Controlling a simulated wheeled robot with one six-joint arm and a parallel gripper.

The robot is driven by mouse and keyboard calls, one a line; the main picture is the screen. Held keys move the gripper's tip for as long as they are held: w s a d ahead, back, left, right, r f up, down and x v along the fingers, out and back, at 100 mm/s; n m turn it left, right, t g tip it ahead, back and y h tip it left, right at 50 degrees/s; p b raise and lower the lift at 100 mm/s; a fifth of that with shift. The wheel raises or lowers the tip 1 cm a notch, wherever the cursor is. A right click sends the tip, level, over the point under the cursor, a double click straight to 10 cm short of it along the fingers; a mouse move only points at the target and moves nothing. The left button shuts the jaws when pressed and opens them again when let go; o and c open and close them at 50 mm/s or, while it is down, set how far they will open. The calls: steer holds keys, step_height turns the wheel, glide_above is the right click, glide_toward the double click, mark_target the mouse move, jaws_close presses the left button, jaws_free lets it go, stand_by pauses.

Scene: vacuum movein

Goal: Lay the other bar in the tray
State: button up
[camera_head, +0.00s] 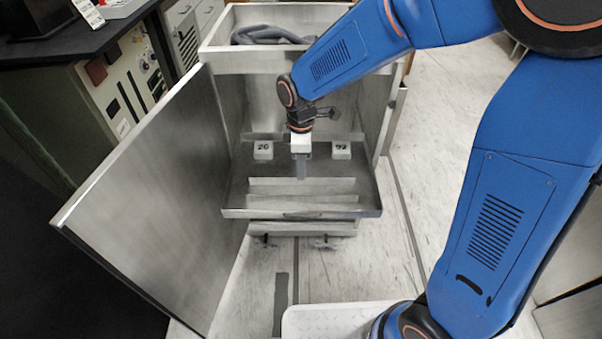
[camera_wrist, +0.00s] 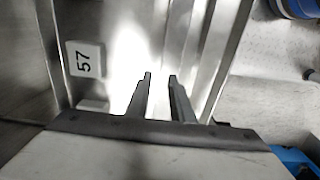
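The metal tray (camera_head: 240,213) is pulled out of the open cabinet. Several long metallic strips run across it, among them an upper strip (camera_head: 322,182) and a lower strip (camera_head: 322,199); I cannot tell which are loose bars and which are parts of the tray. In the wrist view, long strips (camera_wrist: 218,45) run along the right. My gripper (camera_head: 301,176) points down over the middle of the tray. Its fingers (camera_wrist: 160,77) are apart with nothing visible between them.
Pale numbered blocks stand left (camera_head: 263,150) and right (camera_head: 341,150) of my gripper. A block marked 57 (camera_wrist: 86,60) shows in the wrist view. The open cabinet door (camera_head: 150,190) is on the left. A dark coiled item (camera_head: 268,36) lies on top.

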step_height(320, 180, up, 8)
steer(key=r, duration=0.1)
steer(key=s+d+r+m+t, duration=0.1)
steer(key=s+d+r+m, duration=0.25)
steer(key=d, duration=0.35)
steer(key=s+d+r+m+t, duration=0.1)
steer(key=s+d+r+m, duration=0.25)
steer(key=d, duration=0.45)
steer(key=s+d+m+t, duration=0.2)
steer(key=s+d+m, duration=0.8)
steer(key=s+d, duration=0.2)
steer(key=shift+s+f+m+t, duration=0.3)
steer(key=shift+s+t, duration=0.1)
steer(key=shift+s, duration=0.45)
steer(key=shift+c, duration=0.7)
jaws_close()
